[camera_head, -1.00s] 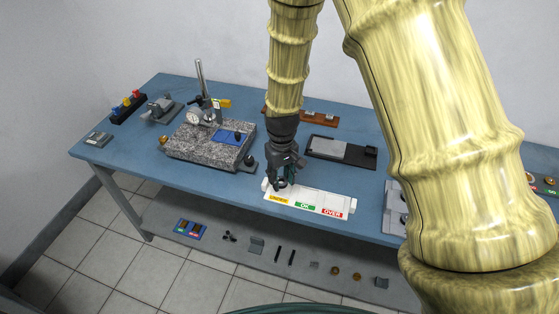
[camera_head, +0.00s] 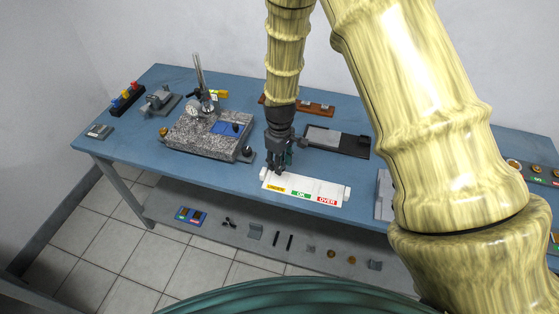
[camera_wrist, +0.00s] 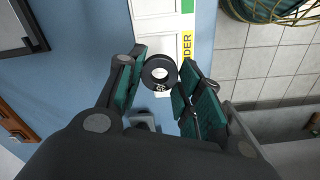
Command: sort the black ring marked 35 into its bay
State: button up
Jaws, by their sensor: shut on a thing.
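The black ring (camera_wrist: 149,70), with a white 35 on it, is between the fingertips of my gripper (camera_wrist: 160,76) in the wrist view. My gripper is shut on it. In the head view my gripper (camera_head: 277,170) is at the left end of the white tray (camera_head: 337,188), and the ring cannot be made out there. The tray has UNDER (camera_head: 274,188), OK (camera_head: 301,195) and OVER (camera_head: 327,202) labels along its front. In the wrist view the ring overlaps the tray's UNDER end. Whether it touches the tray cannot be told.
A granite plate (camera_head: 190,145) with a dial gauge stand is left of my gripper. A dark tray (camera_head: 325,152) lies behind the white tray. A grey plate (camera_head: 384,195) stands to the right. The blue bench (camera_head: 240,182) is bare just left of the white tray.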

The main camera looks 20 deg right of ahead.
aim_at(280, 179)
jog(key=shift+f+b, duration=1.45)
jog(key=shift+f, duration=1.3)
jog(key=shift+f, duration=0.2)
jog(key=o, duration=1.1)
jog(key=shift+c, duration=1.4)
jog(key=shift+c, duration=1.2)
jog(key=shift+r, duration=0.1)
jog(key=shift+r+p, duration=1.45)
jog(key=shift+r, duration=0.75)
